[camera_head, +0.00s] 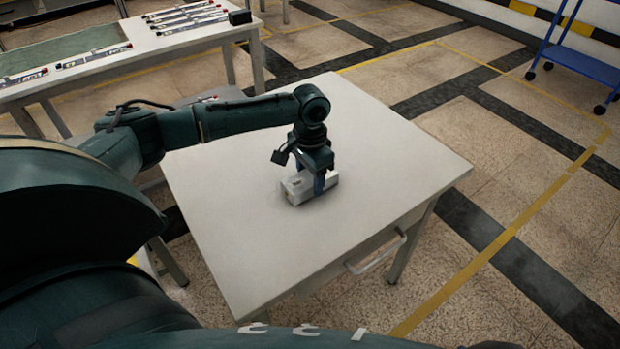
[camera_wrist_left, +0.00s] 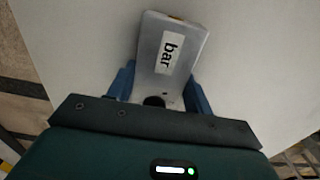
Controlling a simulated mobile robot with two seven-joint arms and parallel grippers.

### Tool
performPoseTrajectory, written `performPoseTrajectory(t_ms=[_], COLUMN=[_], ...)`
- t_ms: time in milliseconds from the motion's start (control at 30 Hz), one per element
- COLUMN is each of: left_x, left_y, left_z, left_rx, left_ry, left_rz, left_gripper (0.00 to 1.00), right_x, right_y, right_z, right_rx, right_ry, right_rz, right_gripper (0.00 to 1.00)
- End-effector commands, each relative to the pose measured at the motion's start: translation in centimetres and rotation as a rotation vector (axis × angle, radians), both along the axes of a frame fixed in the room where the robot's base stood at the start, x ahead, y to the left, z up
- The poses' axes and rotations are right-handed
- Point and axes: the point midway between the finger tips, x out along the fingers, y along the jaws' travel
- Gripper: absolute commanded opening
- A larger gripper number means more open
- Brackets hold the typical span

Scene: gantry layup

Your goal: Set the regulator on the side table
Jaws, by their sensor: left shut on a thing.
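The regulator is a light grey box (camera_head: 297,188) at the middle of the side table (camera_head: 390,150). In the left wrist view the regulator (camera_wrist_left: 172,45) carries a white label reading "bar". My left gripper (camera_head: 318,180) points down over it, with its blue fingers on either side, shut on it. In the left wrist view the fingers of my left gripper (camera_wrist_left: 158,92) flank the box's near end. The box is at or very close to the table top; I cannot tell whether it touches. My right gripper is not in view.
The rest of the side table top is bare. A long workbench (camera_head: 140,50) with several rod-like parts and a small black box (camera_head: 240,17) stands at the back left. A blue cart (camera_head: 575,60) stands at the far right. The floor on the right is clear.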

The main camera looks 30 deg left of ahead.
Motion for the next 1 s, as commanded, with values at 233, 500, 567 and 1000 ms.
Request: performPoseTrajectory(t_ms=[233,500,567,1000], left_x=[0.1,0.05,0.05,0.06], left_y=[-0.03,-0.01,-0.01,0.0], left_z=[-0.38,-0.67,-0.67,-0.09], left_rx=[-0.002,0.0,0.0,0.0], left_ry=[-0.004,-0.002,-0.002,-0.003], left_rz=[0.0,0.0,0.0,-0.001], left_gripper=[0.18,0.58,0.63,0.72], right_x=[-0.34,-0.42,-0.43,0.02], right_y=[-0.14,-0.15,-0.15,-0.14], right_z=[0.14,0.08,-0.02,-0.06], right_rx=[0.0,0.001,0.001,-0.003], right_ry=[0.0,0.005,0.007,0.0], right_rz=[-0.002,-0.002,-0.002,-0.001], right_gripper=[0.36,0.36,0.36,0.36])
